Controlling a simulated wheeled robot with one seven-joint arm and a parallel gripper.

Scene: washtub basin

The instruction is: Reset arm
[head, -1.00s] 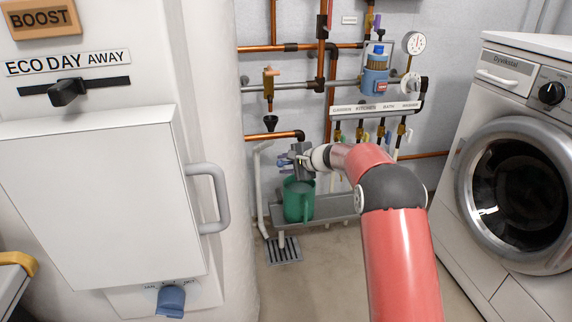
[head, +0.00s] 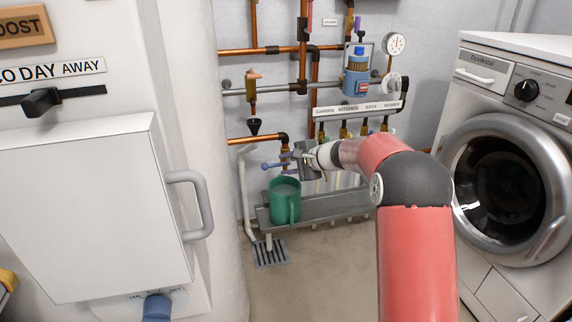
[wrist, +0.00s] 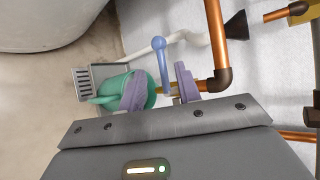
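My gripper (head: 291,160) is at the end of my red and grey arm, in front of the pipes and above the green jug (head: 283,207). In the wrist view its two purple-grey fingers (wrist: 161,85) stand apart, with a gap between them. A blue tap lever (wrist: 162,62) lies in line with that gap; I cannot tell whether a finger touches it. The lever also shows in the head view (head: 272,166), left of the fingers. The jug stands upright on a grey shelf (head: 330,207) and shows partly behind the fingers in the wrist view (wrist: 115,90).
Copper pipes (head: 270,50) and a blue pump (head: 356,82) are on the wall behind. A white panel with a grey handle (head: 205,205) stands on the left. A washing machine (head: 505,160) stands on the right. The floor (head: 330,275) between is clear.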

